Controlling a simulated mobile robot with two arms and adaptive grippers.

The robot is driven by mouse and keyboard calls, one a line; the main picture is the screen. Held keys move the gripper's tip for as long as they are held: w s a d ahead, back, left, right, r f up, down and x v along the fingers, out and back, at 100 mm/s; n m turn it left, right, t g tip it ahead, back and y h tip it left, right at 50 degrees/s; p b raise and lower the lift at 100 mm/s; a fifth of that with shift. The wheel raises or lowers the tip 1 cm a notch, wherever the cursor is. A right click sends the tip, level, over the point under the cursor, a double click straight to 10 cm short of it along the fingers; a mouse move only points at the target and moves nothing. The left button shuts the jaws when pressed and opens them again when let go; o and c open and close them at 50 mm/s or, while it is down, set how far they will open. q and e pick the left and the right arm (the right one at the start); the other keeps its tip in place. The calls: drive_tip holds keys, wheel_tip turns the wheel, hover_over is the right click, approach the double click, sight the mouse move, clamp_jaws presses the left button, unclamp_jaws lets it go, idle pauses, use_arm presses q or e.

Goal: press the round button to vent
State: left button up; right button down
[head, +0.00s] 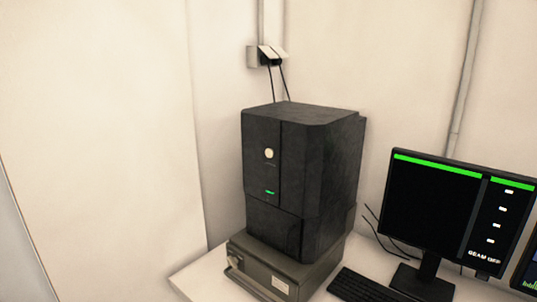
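The round button (269,154) is a small pale disc on the upper front of a black electron microscope (330,170). A small green light (270,192) glows below it on the same front panel. The microscope stands upright on a dark grey base unit (290,270). Neither of my grippers shows in the head view, and nothing covers the button.
The base unit sits at the left end of a white table (200,278). A monitor (440,200) reading what looks like "BEAM OFF" and a black keyboard (358,287) are to the right. A second screen (530,270) is cut off at the right edge. A wall socket with cables (266,56) is behind.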

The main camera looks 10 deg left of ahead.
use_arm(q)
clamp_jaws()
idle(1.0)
